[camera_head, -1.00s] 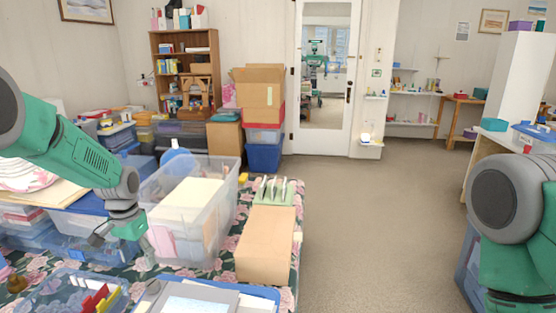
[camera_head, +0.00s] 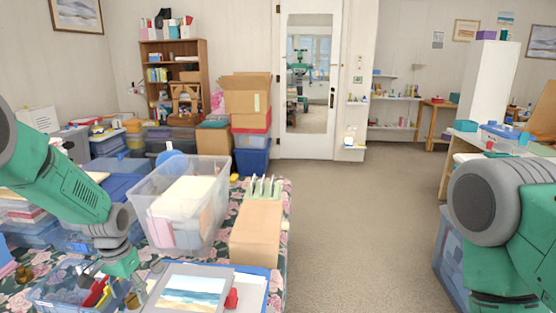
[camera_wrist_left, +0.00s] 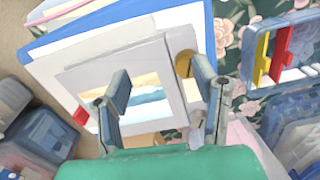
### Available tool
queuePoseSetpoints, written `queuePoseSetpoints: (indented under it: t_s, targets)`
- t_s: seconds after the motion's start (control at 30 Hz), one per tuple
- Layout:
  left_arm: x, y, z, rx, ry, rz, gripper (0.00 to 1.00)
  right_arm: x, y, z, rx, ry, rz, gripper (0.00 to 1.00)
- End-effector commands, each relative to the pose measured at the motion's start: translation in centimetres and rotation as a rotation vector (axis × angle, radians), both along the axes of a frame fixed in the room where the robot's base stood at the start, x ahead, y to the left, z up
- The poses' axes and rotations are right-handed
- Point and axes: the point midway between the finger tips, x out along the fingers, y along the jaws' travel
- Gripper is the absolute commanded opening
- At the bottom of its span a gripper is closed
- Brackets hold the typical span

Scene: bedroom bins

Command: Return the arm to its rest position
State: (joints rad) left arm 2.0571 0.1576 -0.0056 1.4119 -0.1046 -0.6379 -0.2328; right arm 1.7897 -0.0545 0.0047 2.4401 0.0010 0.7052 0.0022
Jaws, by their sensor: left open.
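My left arm comes in from the left in the head view. Its gripper (camera_head: 114,285) hangs low over the flowered bed, near a blue bin of red and yellow pieces (camera_head: 97,292). In the left wrist view the two fingers (camera_wrist_left: 158,70) are spread with nothing between them.
A large clear bin (camera_head: 185,205) with papers stands beside the left forearm. A cardboard box (camera_head: 256,232) and a green rack (camera_head: 262,188) lie to its right. Stacked bins crowd the left. The carpet (camera_head: 345,225) in the middle is clear.

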Motion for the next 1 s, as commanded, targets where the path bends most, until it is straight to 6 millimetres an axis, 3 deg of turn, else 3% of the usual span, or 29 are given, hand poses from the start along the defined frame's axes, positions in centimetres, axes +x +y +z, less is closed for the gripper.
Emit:
queuePoseSetpoints:
  t_s: [0.27, 0.37, 0.47, 0.57, 0.7, 0.8, 0.9, 1.0]
  targets:
    - [-6.1, -2.8, -6.3, -0.007, -0.004, 0.012, 0.54, -0.1, 0.0, 0.0, 0.0, 0.001, 0.0, 0.0]
    - [-9.7, -4.1, -9.0, -0.01, -0.004, 0.024, 0.54, -0.1, 0.0, 0.0, 0.0, 0.001, 0.0, 0.0]
    - [-15.2, -5.6, -11.9, -0.012, -0.005, 0.04, 0.54, -0.1, 0.0, 0.0, 0.0, 0.001, 0.0, 0.0]
    - [-22.3, -6.8, -13.9, -0.009, -0.008, 0.065, 0.54, -0.1, 0.0, 0.0, 0.0, 0.001, 0.0, 0.0]
    - [-30.6, -7.7, -14.1, -0.002, -0.024, 0.097, 0.54, -0.1, 0.0, 0.0, 0.0, 0.001, 0.0, 0.0]
    - [-34.4, -7.8, -13.3, 0.004, -0.034, 0.112, 0.54, -0.1, 0.0, 0.0, 0.0, 0.001, 0.0, 0.0]
    - [-36.3, -7.8, -12.7, 0.008, -0.044, 0.119, 0.54, -0.1, 0.0, 0.0, 0.0, 0.001, 0.0, 0.0]
    - [-36.8, -7.8, -12.4, 0.008, -0.047, 0.122, 0.54, -0.1, 0.0, 0.0, 0.0, 0.001, 0.0, 0.0]
